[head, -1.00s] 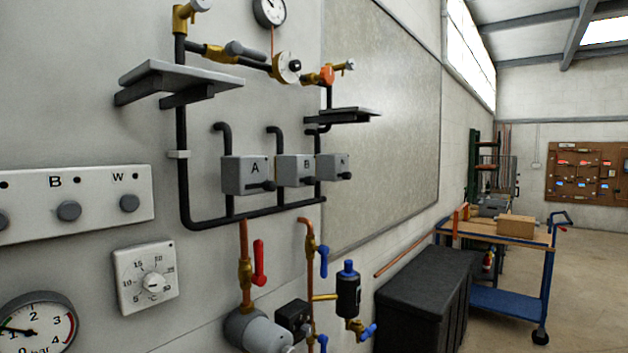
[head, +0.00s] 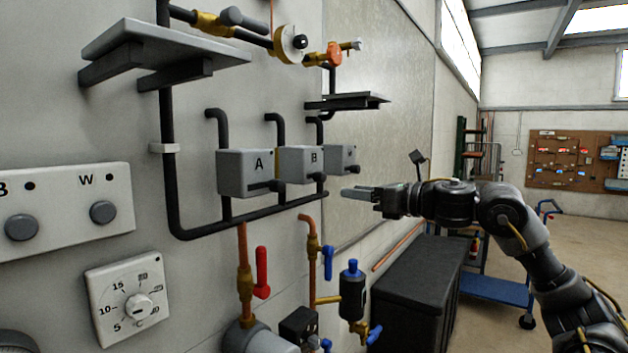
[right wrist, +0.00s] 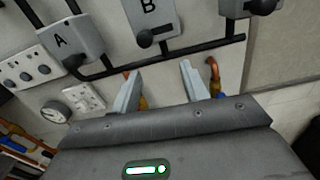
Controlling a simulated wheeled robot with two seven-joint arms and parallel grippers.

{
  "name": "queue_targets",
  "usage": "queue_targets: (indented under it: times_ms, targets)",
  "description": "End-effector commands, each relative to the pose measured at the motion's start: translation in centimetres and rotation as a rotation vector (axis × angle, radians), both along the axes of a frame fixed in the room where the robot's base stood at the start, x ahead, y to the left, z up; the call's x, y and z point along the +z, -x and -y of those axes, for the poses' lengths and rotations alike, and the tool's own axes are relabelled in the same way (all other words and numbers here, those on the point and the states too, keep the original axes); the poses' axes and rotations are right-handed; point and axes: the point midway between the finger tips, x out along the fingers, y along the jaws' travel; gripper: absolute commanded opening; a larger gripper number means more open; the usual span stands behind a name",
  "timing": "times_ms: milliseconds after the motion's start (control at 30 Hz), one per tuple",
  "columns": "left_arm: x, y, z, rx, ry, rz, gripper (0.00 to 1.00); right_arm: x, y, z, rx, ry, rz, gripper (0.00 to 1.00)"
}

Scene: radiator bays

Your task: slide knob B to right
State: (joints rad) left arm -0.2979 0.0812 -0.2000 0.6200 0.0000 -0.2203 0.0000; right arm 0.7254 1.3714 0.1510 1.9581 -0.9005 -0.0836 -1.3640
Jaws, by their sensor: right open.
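Box B (head: 300,163) is a grey box on the wall pipes, between box A (head: 243,168) and a third grey box (head: 341,157). Its dark knob B (head: 317,178) sticks out of the lower front. In the right wrist view, knob B (right wrist: 145,40) sits toward the left of box B's lower edge. My right gripper (head: 350,192) is open and empty, to the right of and a little below knob B in the head view, not touching it. In the right wrist view, its two fingers (right wrist: 161,80) are spread below box B. My left gripper is not in view.
A dark pipe (head: 262,217) runs just under the boxes. A red-handled valve (head: 262,272) and a blue-handled valve (head: 328,262) hang below. A small shelf (head: 348,101) juts out above. A black chest (head: 415,290) stands at the wall's foot.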

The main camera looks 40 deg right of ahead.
Motion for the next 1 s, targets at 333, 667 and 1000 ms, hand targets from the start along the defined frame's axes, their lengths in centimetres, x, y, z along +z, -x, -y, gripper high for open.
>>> queue_targets:
  times_ms: [333,667,1000]
  targets:
    - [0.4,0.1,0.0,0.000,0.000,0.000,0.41,3.0,3.5,-1.0,-0.015,0.206,0.060,0.45]
    - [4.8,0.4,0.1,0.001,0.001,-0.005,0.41,3.8,-0.7,-2.2,-0.013,0.195,0.061,0.45]
    - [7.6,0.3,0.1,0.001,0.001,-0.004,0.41,3.2,-6.0,-3.8,-0.012,0.198,0.061,0.45]
